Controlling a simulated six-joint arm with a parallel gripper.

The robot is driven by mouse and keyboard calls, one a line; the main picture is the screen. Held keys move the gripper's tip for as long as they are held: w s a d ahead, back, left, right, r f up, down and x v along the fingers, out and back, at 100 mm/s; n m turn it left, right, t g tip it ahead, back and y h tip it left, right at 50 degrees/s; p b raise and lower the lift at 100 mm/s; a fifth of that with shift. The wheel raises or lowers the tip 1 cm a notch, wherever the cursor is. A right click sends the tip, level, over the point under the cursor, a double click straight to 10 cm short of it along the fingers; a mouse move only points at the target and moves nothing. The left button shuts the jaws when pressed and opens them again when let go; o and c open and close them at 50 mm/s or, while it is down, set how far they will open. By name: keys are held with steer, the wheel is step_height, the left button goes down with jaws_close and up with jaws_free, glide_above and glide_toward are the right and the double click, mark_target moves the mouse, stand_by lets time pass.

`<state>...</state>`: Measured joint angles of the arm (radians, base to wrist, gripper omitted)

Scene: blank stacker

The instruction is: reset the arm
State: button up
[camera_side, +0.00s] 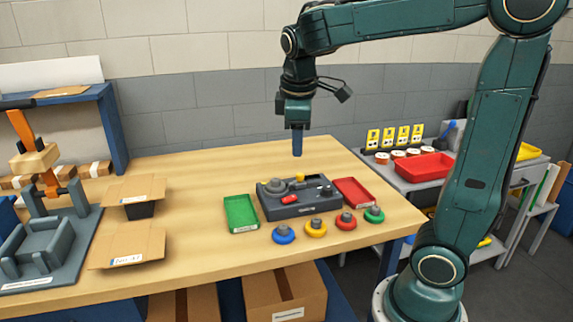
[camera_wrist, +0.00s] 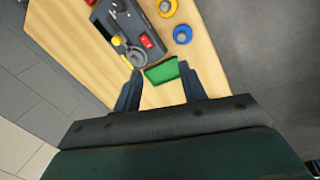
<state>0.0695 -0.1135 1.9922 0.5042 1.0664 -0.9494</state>
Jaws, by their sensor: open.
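My gripper (camera_side: 297,142) hangs from my green arm above the back part of the wooden table (camera_side: 190,240), pointing down and touching nothing. In the wrist view my gripper (camera_wrist: 160,88) shows two dark fingers spread apart with nothing held between them. Past the fingertips lies a green tray (camera_wrist: 161,72), which in the side view (camera_side: 241,213) is left of a dark grey device (camera_side: 297,207). The device has knobs, a yellow part and a red part on top. A red tray (camera_side: 354,191) lies to its right.
Blue (camera_side: 283,234), yellow (camera_side: 316,228), red (camera_side: 346,221) and green (camera_side: 374,214) rings with grey knobs line the front edge. Open cardboard boxes (camera_side: 127,245) and a grey fixture (camera_side: 48,245) stand left. A side cart (camera_side: 400,180) with a red bin (camera_side: 424,167) stands behind right.

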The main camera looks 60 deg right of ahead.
steer(key=s+a+f+m+t+y, duration=0.2)
steer(key=s+a+m+t, duration=0.2)
steer(key=s+a, duration=0.5)
steer(key=s, duration=0.4)
steer(key=shift+a+f+m+y, duration=0.3)
steer(key=shift+a+m+y, duration=0.1)
